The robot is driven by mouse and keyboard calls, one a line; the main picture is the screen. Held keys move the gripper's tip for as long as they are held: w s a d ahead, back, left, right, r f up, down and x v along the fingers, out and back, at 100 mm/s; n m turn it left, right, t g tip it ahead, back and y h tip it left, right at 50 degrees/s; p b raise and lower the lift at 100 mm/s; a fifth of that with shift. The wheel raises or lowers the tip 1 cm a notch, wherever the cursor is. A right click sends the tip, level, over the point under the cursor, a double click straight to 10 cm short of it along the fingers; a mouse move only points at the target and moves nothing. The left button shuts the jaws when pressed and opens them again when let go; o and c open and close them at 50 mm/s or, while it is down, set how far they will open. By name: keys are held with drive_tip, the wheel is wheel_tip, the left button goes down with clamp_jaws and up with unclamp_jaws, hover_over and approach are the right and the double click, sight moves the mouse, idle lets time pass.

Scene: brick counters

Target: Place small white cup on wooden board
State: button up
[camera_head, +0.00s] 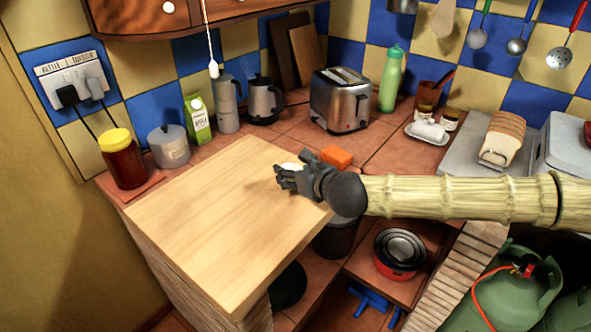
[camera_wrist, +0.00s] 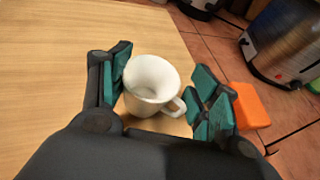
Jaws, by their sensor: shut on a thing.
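The small white cup (camera_wrist: 150,82) is upright between the fingers of my gripper (camera_wrist: 163,88) in the wrist view, its handle toward the right finger. My gripper is shut on it. In the head view my gripper (camera_head: 284,178) is over the right part of the light wooden board (camera_head: 200,220), and only a sliver of the cup (camera_head: 291,166) shows behind the fingers. The board also fills the left of the wrist view (camera_wrist: 45,60). I cannot tell whether the cup's base touches the board.
An orange block (camera_head: 336,156) lies just beyond my gripper, on the tiles. A toaster (camera_head: 341,101), a jar with a yellow lid (camera_head: 122,160), a grey canister (camera_head: 169,147) and a green carton (camera_head: 197,119) stand behind the board. The board's left and middle are clear.

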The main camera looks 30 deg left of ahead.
drive_tip(key=shift+f, duration=0.15)
drive_tip(key=o, duration=1.1)
drive_tip(key=shift+c, duration=0.2)
drive_tip(key=shift+d+r, duration=0.15)
drive_tip(key=shift+r, duration=0.05)
drive_tip(key=v, duration=1.2)
drive_tip(key=shift+b, duration=0.4)
drive_tip(key=shift+f, duration=0.15)
